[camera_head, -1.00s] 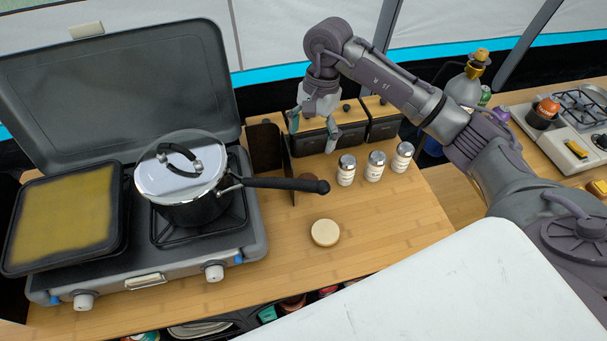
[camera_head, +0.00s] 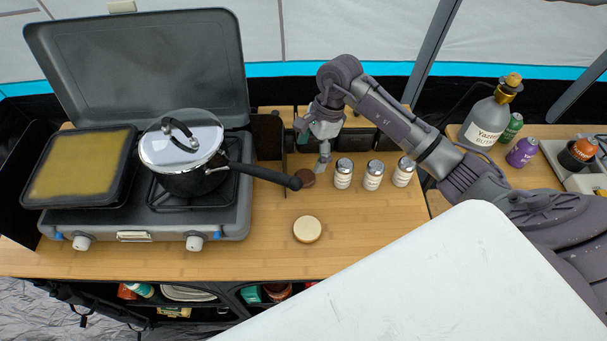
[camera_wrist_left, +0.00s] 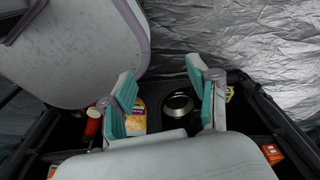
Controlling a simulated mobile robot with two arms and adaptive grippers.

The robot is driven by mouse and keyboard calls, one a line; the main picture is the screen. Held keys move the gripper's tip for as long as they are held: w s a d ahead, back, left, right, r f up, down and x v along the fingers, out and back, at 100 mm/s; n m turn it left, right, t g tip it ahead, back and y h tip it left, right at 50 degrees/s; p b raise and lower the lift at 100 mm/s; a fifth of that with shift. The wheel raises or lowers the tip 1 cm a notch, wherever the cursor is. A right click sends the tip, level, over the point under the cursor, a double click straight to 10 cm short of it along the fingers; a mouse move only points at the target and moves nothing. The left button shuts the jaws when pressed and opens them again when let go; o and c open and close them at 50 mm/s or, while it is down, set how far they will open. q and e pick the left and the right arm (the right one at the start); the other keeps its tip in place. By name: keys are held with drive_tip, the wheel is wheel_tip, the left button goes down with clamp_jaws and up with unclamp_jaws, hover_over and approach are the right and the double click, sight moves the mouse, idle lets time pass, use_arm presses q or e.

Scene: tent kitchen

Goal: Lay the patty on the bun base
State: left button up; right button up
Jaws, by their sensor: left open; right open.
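The patty (camera_head: 306,177), a small dark brown disc, lies on the wooden counter just behind the end of the pot handle. The bun base (camera_head: 307,229), a pale round disc, lies flat on the counter in front of it. My right gripper (camera_head: 311,146) is open and empty, pointing down just behind the patty. One fingertip is close to the patty's right rear edge; I cannot tell whether they touch. My left gripper (camera_wrist_left: 160,72) is open and empty in the left wrist view, over shelf items, away from the patty and bun base.
A lidded pot (camera_head: 184,155) sits on the camping stove (camera_head: 140,222), its handle reaching over the counter towards the patty. Several white-labelled shakers, including one (camera_head: 343,173), stand right of the patty. Dark containers are behind the right gripper. Counter around the bun base is clear.

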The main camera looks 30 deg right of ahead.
sight(306, 176)
drive_tip(key=shift+s+f, duration=0.1)
drive_tip(key=shift+f, duration=0.55)
drive_tip(key=shift+s+a+f+p, duration=0.15)
drive_tip(key=shift+a+f+p, duration=0.05)
drive_tip(key=shift+f+p, duration=0.25)
drive_tip(key=shift+s+a+f+p, duration=0.15)
drive_tip(key=shift+f+p, duration=0.15)
drive_tip(key=shift+p, duration=0.1)
drive_tip(key=p+x, duration=0.1)
drive_tip(key=x, duration=0.1)
drive_tip(key=shift+s+f, duration=0.1)
drive_tip(key=shift+f, duration=0.2)
drive_tip(key=shift+a+f, duration=0.1)
drive_tip(key=shift+f, duration=0.45)
drive_tip(key=shift+c, duration=1.2)
drive_tip(key=c, duration=1.1)
use_arm(q)
drive_tip(key=s+r, duration=0.1)
drive_tip(key=d+r, duration=0.1)
drive_tip(key=shift+s+d+r, duration=0.1)
drive_tip(key=shift+s+r, duration=0.3)
use_arm(e)
drive_tip(key=shift+o, duration=0.2)
